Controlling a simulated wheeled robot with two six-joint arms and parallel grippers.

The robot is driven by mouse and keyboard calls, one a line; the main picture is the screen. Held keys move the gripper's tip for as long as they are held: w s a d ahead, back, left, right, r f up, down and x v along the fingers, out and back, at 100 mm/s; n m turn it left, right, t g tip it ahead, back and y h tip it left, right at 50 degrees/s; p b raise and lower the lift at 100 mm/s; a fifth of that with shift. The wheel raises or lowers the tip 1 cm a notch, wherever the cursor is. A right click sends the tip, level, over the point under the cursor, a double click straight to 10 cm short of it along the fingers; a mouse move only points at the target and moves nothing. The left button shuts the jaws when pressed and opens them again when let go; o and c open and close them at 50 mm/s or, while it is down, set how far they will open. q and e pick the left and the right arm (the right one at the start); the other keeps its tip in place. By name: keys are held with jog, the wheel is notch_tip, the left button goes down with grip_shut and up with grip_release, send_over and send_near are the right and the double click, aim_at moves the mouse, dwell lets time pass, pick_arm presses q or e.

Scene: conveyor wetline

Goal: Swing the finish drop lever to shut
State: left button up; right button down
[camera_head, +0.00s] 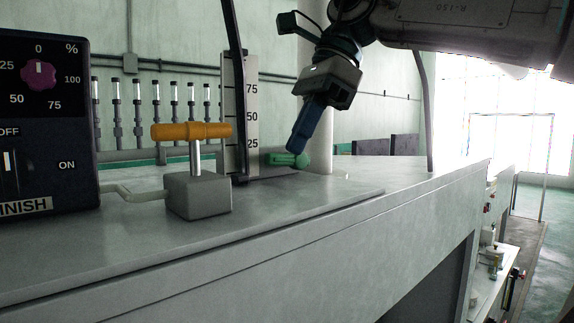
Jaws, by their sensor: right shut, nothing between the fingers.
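An orange T-shaped handle (190,131) stands on a metal stem on a grey block (198,196), with its bar level. A green handle with a rounded end (286,160) sits near the foot of a white scale marked 25, 50 and 75 (251,115). No label shows which of the two is the finish drop lever. My right gripper (295,149) comes down from the upper right. Its blue fingers are shut, with the tips at the green handle's rounded end. I cannot tell whether they touch it. My left gripper is out of view.
A dark control box (45,125) marked FINISH, with a magenta knob (39,75) and an ON/OFF switch, stands at the left. A pipe (133,194) runs from it to the grey block. The grey counter (300,215) is clear in front and right.

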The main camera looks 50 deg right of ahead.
aim_at(284, 159)
jog(key=d+m+t+h+b, duration=0.1)
jog(key=m, duration=0.2)
jog(key=d+f+m+t+h+b, duration=0.1)
jog(key=m+t, duration=0.1)
jog(key=m, duration=0.1)
jog(key=d+m+t+h+b, duration=0.1)
jog(key=d+m+b, duration=0.1)
jog(key=m, duration=0.1)
jog(key=shift+w+f+t, duration=0.15)
jog(key=shift+f+t, duration=0.1)
jog(key=shift+t, duration=0.15)
jog(key=shift+d+r+m+t+h+b, duration=0.1)
jog(key=shift+d+m+t+h+b, duration=0.15)
jog(key=shift+m, duration=0.3)
jog(key=shift+d+r+m+t+h+b, duration=0.1)
jog(key=shift+m+t, duration=0.25)
jog(key=shift+m, duration=0.2)
jog(key=m, duration=0.1)
jog(key=r+m+t, duration=0.1)
jog(key=shift+d+m+h+b, duration=0.35)
jog(key=shift+m+b, duration=0.05)
jog(key=shift+w+f+t+p, duration=0.25)
jog(key=shift+w+t+p, duration=0.05)
jog(key=shift+w, duration=0.15)
jog(key=p+x, duration=0.2)
jog(key=x, duration=0.7)
jog(key=shift+d, duration=0.1)
jog(key=shift+s, duration=0.1)
